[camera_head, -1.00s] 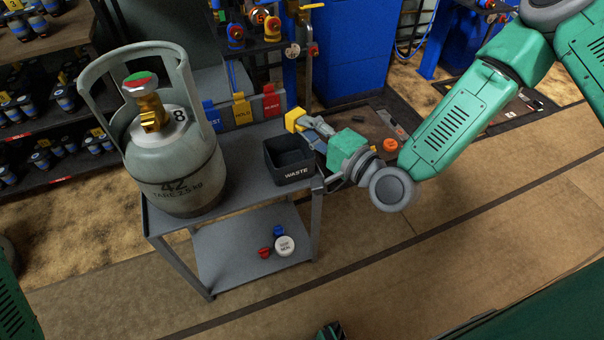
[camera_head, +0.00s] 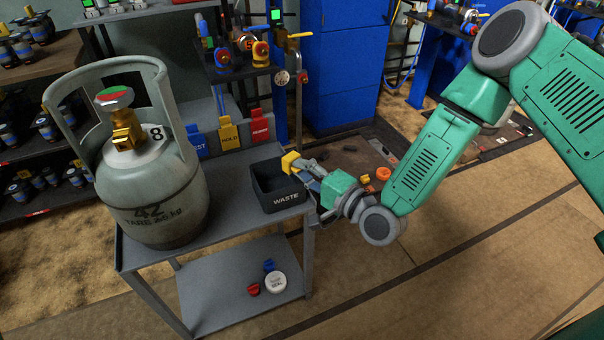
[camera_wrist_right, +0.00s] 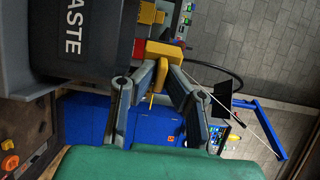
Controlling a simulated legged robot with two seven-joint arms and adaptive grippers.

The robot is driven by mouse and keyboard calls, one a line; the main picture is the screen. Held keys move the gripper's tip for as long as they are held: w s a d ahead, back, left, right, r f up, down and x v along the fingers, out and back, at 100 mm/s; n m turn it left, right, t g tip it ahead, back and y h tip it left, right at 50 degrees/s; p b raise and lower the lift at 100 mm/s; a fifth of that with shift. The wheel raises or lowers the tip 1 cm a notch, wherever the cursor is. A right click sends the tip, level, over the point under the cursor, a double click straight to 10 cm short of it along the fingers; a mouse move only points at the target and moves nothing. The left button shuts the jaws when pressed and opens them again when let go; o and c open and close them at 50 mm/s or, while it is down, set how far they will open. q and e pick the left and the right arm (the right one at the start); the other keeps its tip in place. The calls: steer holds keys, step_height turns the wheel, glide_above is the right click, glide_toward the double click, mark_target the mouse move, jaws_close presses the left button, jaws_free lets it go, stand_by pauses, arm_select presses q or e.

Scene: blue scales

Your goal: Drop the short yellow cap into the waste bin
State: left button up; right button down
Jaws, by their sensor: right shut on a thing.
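The short yellow cap (camera_head: 290,162) is pinched between the fingertips of my right gripper (camera_head: 298,166). In the head view it is at the upper right rim of the waste bin (camera_head: 281,197), a black open box marked WASTE. In the right wrist view, the cap (camera_wrist_right: 163,53) sits between the tips of my right gripper (camera_wrist_right: 160,68), just right of the waste bin (camera_wrist_right: 118,30). I cannot tell whether the cap is over the opening or just outside it. My left gripper is not in view.
The bin stands on the right end of a grey cart (camera_head: 228,215). A large grey gas cylinder (camera_head: 150,190) stands left of it. Blue, yellow and red tags (camera_head: 229,136) stand behind. Red, blue and white caps (camera_head: 274,282) lie on the lower shelf.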

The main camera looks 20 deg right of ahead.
steer(key=shift+f, duration=0.3)
steer(key=shift+a+r, duration=0.1)
steer(key=shift+r, duration=0.05)
steer(key=shift+f+b, duration=0.5)
steer(key=shift+f, duration=0.15)
steer(key=c, duration=1.7)
jaws_free()
steer(key=shift+s, duration=0.1)
steer(key=shift+f, duration=0.15)
